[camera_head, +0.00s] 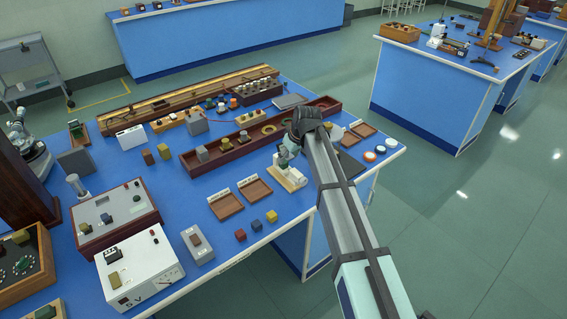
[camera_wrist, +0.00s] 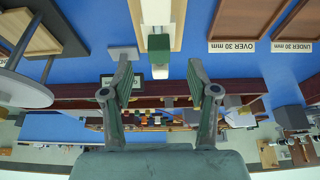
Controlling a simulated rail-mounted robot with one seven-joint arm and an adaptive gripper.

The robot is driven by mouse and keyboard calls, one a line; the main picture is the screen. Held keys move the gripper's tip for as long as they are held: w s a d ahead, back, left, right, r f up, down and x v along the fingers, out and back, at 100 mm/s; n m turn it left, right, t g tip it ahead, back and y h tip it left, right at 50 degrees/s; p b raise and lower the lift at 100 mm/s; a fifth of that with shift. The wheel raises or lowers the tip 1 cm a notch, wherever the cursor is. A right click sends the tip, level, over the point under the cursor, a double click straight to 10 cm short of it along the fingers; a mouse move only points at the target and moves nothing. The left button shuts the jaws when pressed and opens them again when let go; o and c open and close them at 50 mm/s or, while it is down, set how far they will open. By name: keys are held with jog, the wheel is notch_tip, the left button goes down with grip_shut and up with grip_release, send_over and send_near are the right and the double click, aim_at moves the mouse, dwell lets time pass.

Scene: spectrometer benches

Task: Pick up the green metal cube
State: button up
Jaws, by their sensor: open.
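In the wrist view a dark green block (camera_wrist: 159,42), which looks like the green metal cube, sits on a pale device on a cream board (camera_wrist: 176,42). It lies between and beyond my fingertips, with clear gaps on both sides. My gripper (camera_wrist: 159,63) is open and empty. In the head view my gripper (camera_head: 285,153) is low over the blue bench, at the back end of the cream board with the pale device (camera_head: 291,181). There I cannot clearly tell the green block apart from the fingers.
Two brown trays (camera_head: 226,206) labelled by size lie left of the board. Dark red, blue and yellow cubes (camera_head: 272,216) stand near the front edge. A round disc (camera_wrist: 22,88) is left in the wrist view.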

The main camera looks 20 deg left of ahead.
aim_at(285, 162)
jog(key=shift+p+x, duration=1.15)
jog(key=shift+x, duration=0.95)
jog(key=shift+w+a+f, duration=0.15)
jog(key=shift+f, duration=0.35)
grip_shut()
